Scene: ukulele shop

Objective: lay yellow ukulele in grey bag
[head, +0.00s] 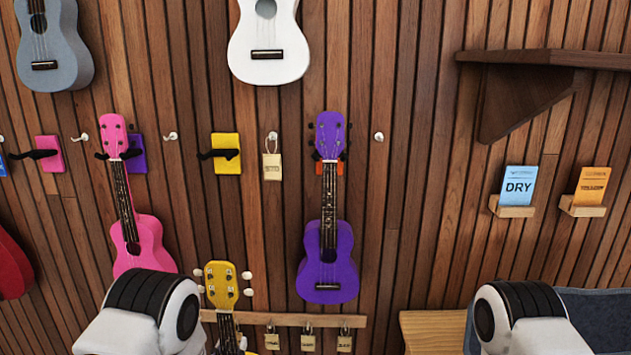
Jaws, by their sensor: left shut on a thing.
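The yellow ukulele (222,284) is upright at the bottom edge, left of centre. Its headstock, pale tuning pegs and upper neck show, and its body is mostly cut off. It looks nearer than the wall. My left gripper (227,346) is shut on it at the bottom edge, and its fingers are barely visible. A blue-grey fabric thing (606,312) shows at the lower right, partly behind my right arm. It may be the grey bag, but I cannot tell whether it is open. My right gripper is out of frame.
A pink ukulele (148,243) and a purple ukulele (330,262) hang on the slatted wall beside the yellow one. A wooden rail (375,321) with tagged locks is low on the wall. A wooden surface (432,330) is left of the fabric. A dark shelf (540,57) juts out upper right.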

